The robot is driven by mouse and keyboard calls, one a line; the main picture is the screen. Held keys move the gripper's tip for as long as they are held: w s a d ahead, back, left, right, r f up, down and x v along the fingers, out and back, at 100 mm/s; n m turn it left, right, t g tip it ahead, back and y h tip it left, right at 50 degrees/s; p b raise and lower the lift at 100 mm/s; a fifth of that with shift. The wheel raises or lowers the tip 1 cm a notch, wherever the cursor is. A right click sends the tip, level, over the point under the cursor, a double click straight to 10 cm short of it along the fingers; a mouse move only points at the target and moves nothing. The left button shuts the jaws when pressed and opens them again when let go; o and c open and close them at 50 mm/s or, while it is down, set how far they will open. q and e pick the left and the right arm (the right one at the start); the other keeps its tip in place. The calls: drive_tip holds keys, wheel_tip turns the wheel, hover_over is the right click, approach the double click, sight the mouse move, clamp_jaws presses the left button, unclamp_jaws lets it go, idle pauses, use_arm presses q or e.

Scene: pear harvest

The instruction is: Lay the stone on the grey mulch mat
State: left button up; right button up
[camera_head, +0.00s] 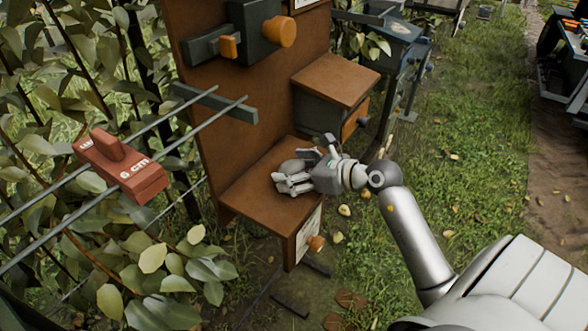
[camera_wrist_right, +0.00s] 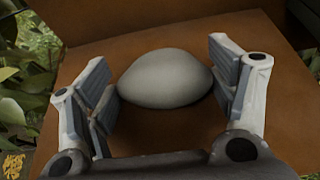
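The stone (camera_wrist_right: 165,78) is a smooth grey, rounded lump resting on the brown shelf (camera_wrist_right: 130,45). In the head view the stone (camera_head: 291,166) shows partly behind my right gripper (camera_head: 298,168). In the wrist view my right gripper (camera_wrist_right: 160,90) is open, with one finger on each side of the stone. A gap shows on the left, while the right finger pad is very near the stone; contact there is unclear. I cannot make out a grey mulch mat for certain in either view. My left gripper is not in view.
A brown upright panel (camera_head: 210,110) rises behind the shelf. A brown-topped box (camera_head: 335,80) stands beyond it. Foliage fills the left; grass (camera_head: 470,150) lies open at right.

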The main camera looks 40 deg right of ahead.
drive_tip(key=o, duration=0.4)
drive_tip(key=shift+o, duration=0.2)
